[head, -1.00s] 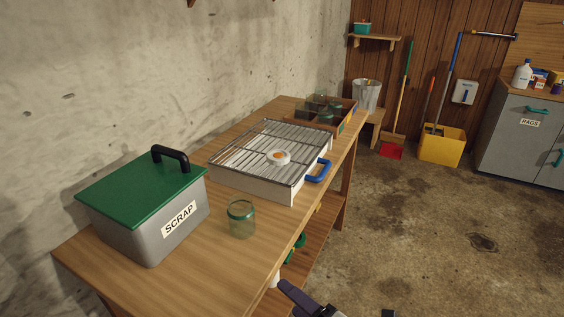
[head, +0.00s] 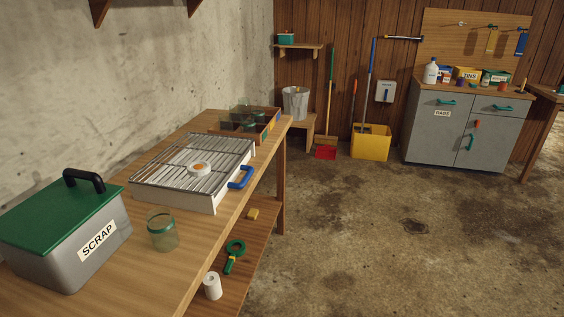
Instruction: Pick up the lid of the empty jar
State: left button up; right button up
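An empty green-tinted glass jar (head: 162,233) stands upright and open on the workbench, right of the scrap box. I cannot tell for certain that this disc is the jar's lid. Neither of my grippers is in view.
A grey scrap box (head: 60,255) with a green lid stands at the left. A wooden crate (head: 268,131) with jars is at the bench's far end. A white roll (head: 212,286) and green-handled tool (head: 235,250) are on the lower shelf. The floor right of the bench is clear.

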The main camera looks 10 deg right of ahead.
aim_at(200, 168)
jog(key=z, duration=1.25)
jog(key=i, duration=2.15)
jog(key=u, duration=1.5)
